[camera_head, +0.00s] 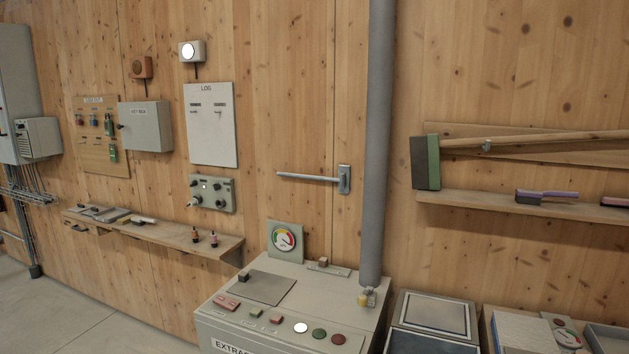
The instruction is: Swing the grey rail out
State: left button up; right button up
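Neither of my grippers shows in this view, and nothing touches the rail.
A grey vertical pipe (377,140) stands just right of the bracket. Below is a grey console (270,310) with buttons and a gauge (285,239). A control box (212,193) and a log board (210,125) hang to the left. A shelf (520,205) is on the right.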

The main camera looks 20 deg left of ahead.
aim_at(341, 180)
jog(key=i+j+u, duration=0.45)
jog(key=j+u, duration=0.25)
jog(key=i+j+u, duration=0.2)
jog(key=u, duration=0.2)
jog(key=i+j+u, duration=0.2)
jog(key=u, duration=0.2)
jog(key=i+j+u, duration=0.25)
jog(key=u, duration=0.15)
jog(key=i+j+u, duration=0.15)
jog(key=i+u, duration=0.7)
jog(key=i+z, duration=0.8)
jog(key=i+j+z, duration=0.2)
jog(key=i+z, duration=0.2)
